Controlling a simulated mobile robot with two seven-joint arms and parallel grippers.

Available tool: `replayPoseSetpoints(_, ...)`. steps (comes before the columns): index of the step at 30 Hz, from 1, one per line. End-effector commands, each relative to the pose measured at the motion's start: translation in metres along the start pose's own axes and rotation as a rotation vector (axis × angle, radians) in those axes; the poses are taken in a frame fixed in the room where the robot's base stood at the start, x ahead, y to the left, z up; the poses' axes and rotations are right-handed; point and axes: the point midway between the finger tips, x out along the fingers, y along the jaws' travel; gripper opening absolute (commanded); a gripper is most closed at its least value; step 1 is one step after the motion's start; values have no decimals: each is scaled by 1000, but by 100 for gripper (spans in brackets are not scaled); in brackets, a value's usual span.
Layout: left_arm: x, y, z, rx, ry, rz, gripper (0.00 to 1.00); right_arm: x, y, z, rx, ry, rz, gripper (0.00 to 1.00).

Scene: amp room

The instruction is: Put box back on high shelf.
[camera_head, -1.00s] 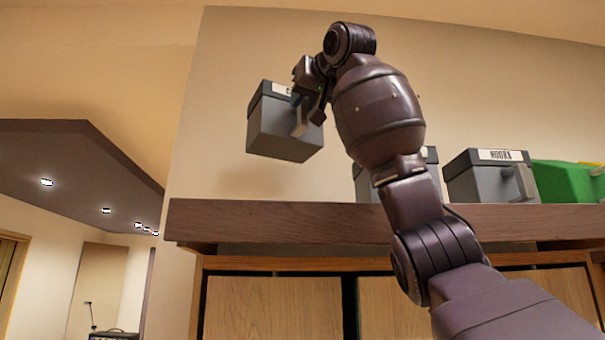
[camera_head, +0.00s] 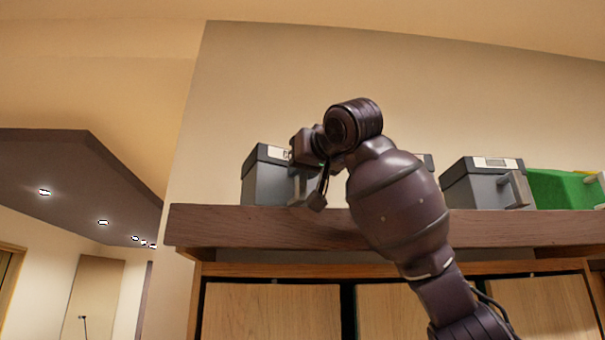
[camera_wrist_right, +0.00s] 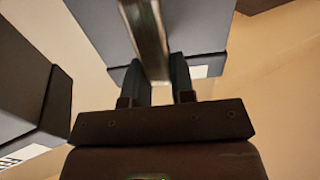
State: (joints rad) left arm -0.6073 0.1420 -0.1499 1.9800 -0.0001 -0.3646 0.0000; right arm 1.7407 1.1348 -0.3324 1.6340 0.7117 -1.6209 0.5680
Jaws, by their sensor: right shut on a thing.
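A grey box (camera_head: 263,182) with a dark lid and a white label is at the left end of the high shelf (camera_head: 290,224), upright, its lower edge at the shelf's top. I cannot tell whether its full weight rests there. My right gripper (camera_head: 313,186) is at the box's front right side, shut on its handle. In the right wrist view the handle (camera_wrist_right: 146,38) runs between the two fingers (camera_wrist_right: 160,85), with the box (camera_wrist_right: 195,30) behind it. My left gripper is not in view.
Another grey box (camera_head: 485,185) with a handle stands further right on the shelf, beside a green thing (camera_head: 562,189). One more box is mostly hidden behind my right arm. Wooden cabinet doors (camera_head: 270,312) are below the shelf. The wall above is clear.

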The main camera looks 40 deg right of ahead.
Motion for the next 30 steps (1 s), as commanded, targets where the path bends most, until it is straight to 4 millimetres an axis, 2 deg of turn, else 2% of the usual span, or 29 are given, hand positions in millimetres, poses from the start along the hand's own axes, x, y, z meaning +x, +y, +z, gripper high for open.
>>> replayPoseSetpoints(3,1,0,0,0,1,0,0,-1,0,9,0,4,0,0)
replayPoseSetpoints(15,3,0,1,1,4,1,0,-1,0,13,1,4,-1,0)
replayPoseSetpoints(16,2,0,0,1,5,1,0,0,0,13,0,1,-1,26)
replayPoseSetpoints(20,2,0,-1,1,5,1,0,0,0,12,0,1,0,46)
replayPoseSetpoints(21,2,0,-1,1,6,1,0,0,0,12,0,1,0,49)
replayPoseSetpoints(30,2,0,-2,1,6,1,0,0,0,11,0,1,0,49)
